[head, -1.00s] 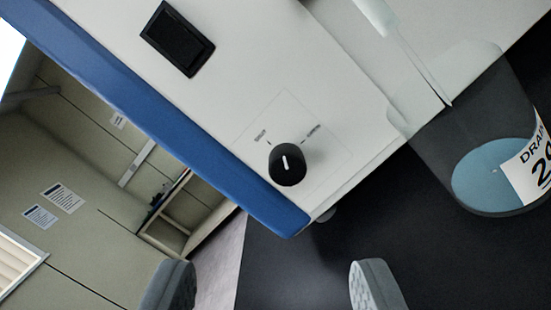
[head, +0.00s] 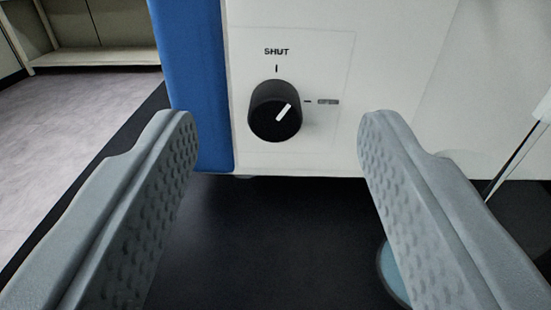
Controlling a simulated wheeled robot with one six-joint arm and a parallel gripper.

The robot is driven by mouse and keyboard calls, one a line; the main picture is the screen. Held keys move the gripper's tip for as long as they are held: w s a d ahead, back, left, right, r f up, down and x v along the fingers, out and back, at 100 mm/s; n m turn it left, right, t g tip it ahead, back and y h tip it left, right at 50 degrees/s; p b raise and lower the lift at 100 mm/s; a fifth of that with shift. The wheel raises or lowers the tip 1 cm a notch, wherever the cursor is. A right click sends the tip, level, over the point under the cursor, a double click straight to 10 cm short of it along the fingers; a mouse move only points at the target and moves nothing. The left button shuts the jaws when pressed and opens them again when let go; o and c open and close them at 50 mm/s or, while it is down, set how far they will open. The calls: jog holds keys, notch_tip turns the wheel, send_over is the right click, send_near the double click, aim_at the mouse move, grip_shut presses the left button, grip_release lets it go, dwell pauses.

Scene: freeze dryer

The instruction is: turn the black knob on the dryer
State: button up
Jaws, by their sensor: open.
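The black knob (head: 275,112) is round and sits low on the dryer's white front panel (head: 400,60). Its white pointer leans to the upper right, between the SHUT mark above and a second mark at the right, whose label is too blurred to read. My gripper (head: 277,120) is open and empty. Its grey ridged fingers stand left and right of the knob in the picture, wide apart. The fingers look nearer to the camera than the knob, and I see no contact.
A blue edge strip (head: 195,90) runs along the panel's left side. The black bench top (head: 270,240) lies below. A light-blue round vessel bottom (head: 386,272) is partly hidden behind the right finger. A white tube (head: 542,108) is at the far right.

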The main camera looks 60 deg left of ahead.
aim_at(275, 122)
jog(key=w+a+f, duration=0.2)
jog(key=a, duration=0.1)
jog(key=w+a+f, duration=0.1)
jog(key=shift+a, duration=0.35)
jog(key=shift+x, duration=0.95)
jog(key=c, duration=1)
jog(key=shift+o, duration=0.2)
